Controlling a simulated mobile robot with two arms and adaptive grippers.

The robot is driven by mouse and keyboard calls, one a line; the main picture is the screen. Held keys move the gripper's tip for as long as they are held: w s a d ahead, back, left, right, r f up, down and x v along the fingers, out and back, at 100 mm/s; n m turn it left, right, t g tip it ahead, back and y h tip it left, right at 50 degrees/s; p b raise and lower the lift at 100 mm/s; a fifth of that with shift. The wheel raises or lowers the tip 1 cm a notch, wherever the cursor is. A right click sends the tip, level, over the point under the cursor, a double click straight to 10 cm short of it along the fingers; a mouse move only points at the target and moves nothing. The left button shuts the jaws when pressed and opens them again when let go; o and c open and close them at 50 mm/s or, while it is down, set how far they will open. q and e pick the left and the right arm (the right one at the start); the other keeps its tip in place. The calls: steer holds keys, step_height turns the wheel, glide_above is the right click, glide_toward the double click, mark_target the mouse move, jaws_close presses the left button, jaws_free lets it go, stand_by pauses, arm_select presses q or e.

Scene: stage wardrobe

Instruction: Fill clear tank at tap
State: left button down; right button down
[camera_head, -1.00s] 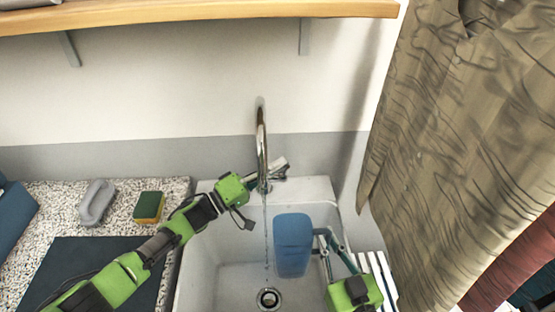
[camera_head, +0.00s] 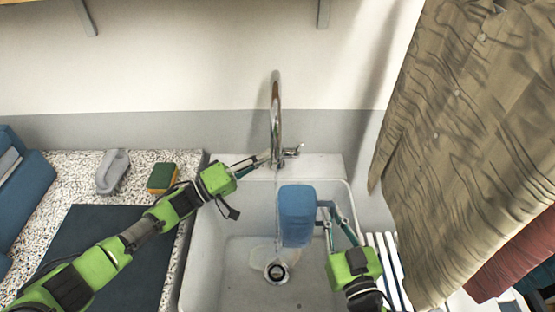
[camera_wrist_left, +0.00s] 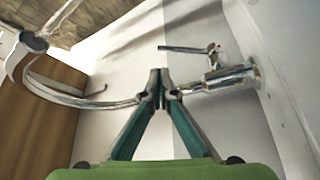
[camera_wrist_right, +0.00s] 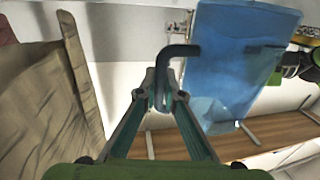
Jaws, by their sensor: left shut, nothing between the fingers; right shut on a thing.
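The chrome tap (camera_head: 276,115) runs at the back of the sink, its lever (camera_head: 292,152) to the right. A thin water stream (camera_head: 276,212) falls just left of the tank in the head view, toward the drain. The tank, a translucent blue container (camera_head: 297,215), is roughly upright in the sink; its contents cannot be made out. My right gripper (camera_head: 325,208) is shut on its handle (camera_wrist_right: 178,52), at the tank's right side. My left gripper (camera_head: 264,159) is shut and empty beside the tap base; its closed tips (camera_wrist_left: 160,82) overlap the tap in the left wrist view.
The white sink (camera_head: 215,262) has a drain (camera_head: 276,271) with a pale wet patch beside it. A speckled counter at left holds a grey brush (camera_head: 112,172), a sponge (camera_head: 162,177) and a dark mat (camera_head: 110,245). A brown shirt (camera_head: 450,130) hangs close at right.

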mark_target(312, 206)
steer(key=w+a, duration=0.4)
steer(key=a, duration=0.1)
steer(key=shift+w, duration=0.3)
steer(key=shift+d, duration=0.1)
steer(key=shift+s, duration=0.1)
steer(key=shift+r, duration=0.1)
stand_by(2.1)
steer(key=s+d, duration=0.5)
steer(key=d, duration=0.1)
steer(key=shift+s, duration=0.25)
